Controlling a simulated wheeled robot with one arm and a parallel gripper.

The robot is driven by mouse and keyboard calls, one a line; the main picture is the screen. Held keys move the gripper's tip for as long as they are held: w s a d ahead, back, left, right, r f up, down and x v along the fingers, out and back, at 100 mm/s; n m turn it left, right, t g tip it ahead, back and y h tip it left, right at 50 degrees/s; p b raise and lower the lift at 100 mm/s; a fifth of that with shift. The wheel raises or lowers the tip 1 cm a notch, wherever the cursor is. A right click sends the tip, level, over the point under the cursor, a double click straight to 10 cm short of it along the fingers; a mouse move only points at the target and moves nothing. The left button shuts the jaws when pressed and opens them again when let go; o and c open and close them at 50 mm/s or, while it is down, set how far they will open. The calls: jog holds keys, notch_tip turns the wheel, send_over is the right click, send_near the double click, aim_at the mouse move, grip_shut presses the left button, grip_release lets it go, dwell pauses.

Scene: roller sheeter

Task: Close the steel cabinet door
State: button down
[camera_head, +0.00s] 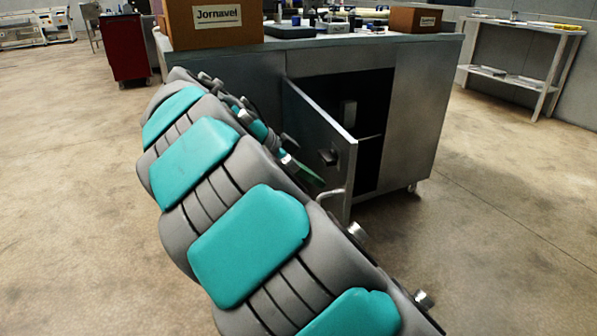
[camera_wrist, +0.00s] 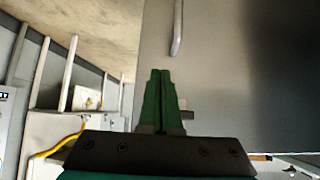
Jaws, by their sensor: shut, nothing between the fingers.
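The steel cabinet (camera_head: 420,110) stands in the middle of the head view. Its door (camera_head: 325,125) is partly open, swung out toward me from the left side of the dark opening. A pale bar handle (camera_head: 333,195) is low near the door's free edge. My gripper (camera_head: 318,181) is beside the door's outer face, partly hidden by my arm. In the wrist view, its green fingers (camera_wrist: 160,75) are together and empty in front of the grey door panel (camera_wrist: 220,70). The handle (camera_wrist: 178,28) shows above the fingertips. I cannot tell whether the fingers touch the door.
Boxes, one labelled Jornavel (camera_head: 215,25), and small items stand on the cabinet top. A red cabinet (camera_head: 124,48) is at the back left, and a side table (camera_head: 515,78) is at the right. The floor (camera_head: 480,240) right of the door is clear.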

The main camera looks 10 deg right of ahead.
aim_at(339, 183)
jog(key=shift+w+d, duration=0.2)
jog(key=shift+d, duration=1.25)
jog(key=shift+d, duration=0.15)
